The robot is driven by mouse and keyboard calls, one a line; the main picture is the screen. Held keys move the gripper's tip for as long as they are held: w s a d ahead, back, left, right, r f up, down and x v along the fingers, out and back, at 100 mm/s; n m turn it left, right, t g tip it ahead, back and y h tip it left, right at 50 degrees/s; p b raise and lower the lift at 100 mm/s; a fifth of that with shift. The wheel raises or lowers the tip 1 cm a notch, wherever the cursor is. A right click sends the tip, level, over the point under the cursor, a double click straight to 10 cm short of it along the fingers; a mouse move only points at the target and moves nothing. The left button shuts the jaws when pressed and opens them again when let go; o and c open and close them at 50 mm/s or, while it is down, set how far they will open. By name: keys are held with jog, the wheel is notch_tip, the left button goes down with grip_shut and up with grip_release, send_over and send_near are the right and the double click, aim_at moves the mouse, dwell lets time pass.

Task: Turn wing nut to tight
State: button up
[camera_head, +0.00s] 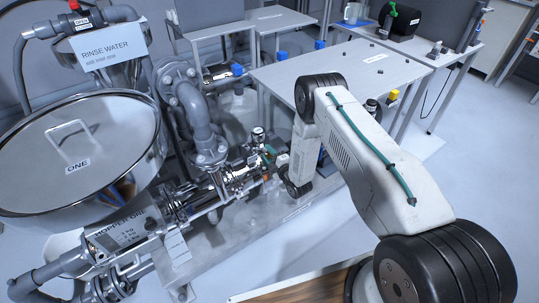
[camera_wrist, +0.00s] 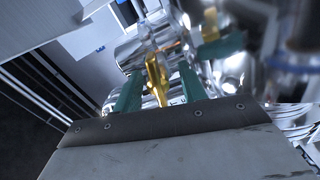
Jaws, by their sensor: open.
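The brass-yellow wing nut (camera_wrist: 156,78) shows in the wrist view, between the two green fingers of my gripper (camera_wrist: 162,76). The fingers stand apart, with a visible gap on each side of the nut, so I see no grip on it. Whether the fingertips reach past the nut along its depth I cannot tell. In the head view my gripper (camera_head: 270,153) is at the right end of the shiny metal pipe assembly (camera_head: 235,174). The wing nut is too small or hidden to make out there.
A grey pipe (camera_head: 196,112) rises beside the assembly. A grey table (camera_head: 340,68) is behind my arm. A second brass part (camera_wrist: 210,22) shows nearby, blurred.

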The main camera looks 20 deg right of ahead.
grip_shut()
jog(key=shift+d, duration=0.1)
